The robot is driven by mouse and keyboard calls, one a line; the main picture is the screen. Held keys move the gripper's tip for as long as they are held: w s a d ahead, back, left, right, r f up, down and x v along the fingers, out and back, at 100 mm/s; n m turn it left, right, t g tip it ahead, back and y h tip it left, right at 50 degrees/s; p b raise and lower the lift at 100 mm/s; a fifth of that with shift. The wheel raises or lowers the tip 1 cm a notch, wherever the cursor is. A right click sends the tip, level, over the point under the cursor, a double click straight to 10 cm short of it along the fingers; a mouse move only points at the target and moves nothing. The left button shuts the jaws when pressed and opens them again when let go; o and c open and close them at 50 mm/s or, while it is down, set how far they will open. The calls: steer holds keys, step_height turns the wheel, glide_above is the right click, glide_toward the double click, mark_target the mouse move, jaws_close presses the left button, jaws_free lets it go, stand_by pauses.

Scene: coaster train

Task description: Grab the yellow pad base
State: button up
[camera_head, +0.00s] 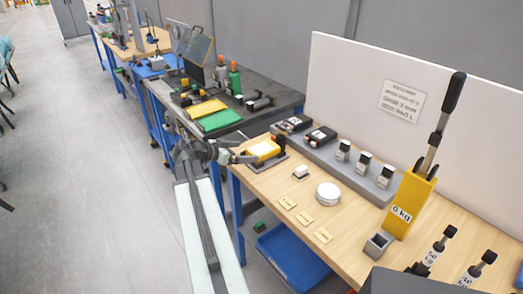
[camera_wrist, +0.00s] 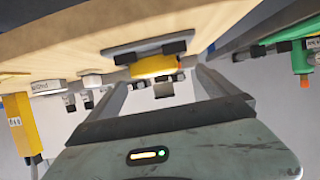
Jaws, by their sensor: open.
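The yellow pad base (camera_head: 264,149) sits on a dark plate at the left end of the wooden table in the head view. In the wrist view, which looks upside down, the yellow pad base (camera_wrist: 153,66) is ahead, between the lines of the two fingers, with dark blocks beside it. My gripper (camera_head: 243,157) is at the table's left edge, just left of the pad base. Its fingers are apart and empty in the wrist view (camera_wrist: 160,85). Whether a fingertip touches the pad base is hard to tell.
On the wooden table (camera_head: 335,255) are a white round disc (camera_head: 328,193), several small yellow cards, a grey rack (camera_head: 340,168) and a tall yellow holder (camera_head: 409,205). A dark bench with a green pad (camera_head: 219,120) stands behind. A blue bin (camera_head: 290,258) is below the table.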

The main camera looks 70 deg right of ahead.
mark_target(258, 150)
steer(key=shift+s+d+r, duration=0.25)
steer(key=shift+s+d, duration=0.55)
steer(key=shift+d, duration=0.05)
steer(key=shift+b+x, duration=1.8)
steer(key=shift+x, duration=2.1)
steer(key=shift+a+f, duration=0.15)
steer(key=c, duration=1.8)
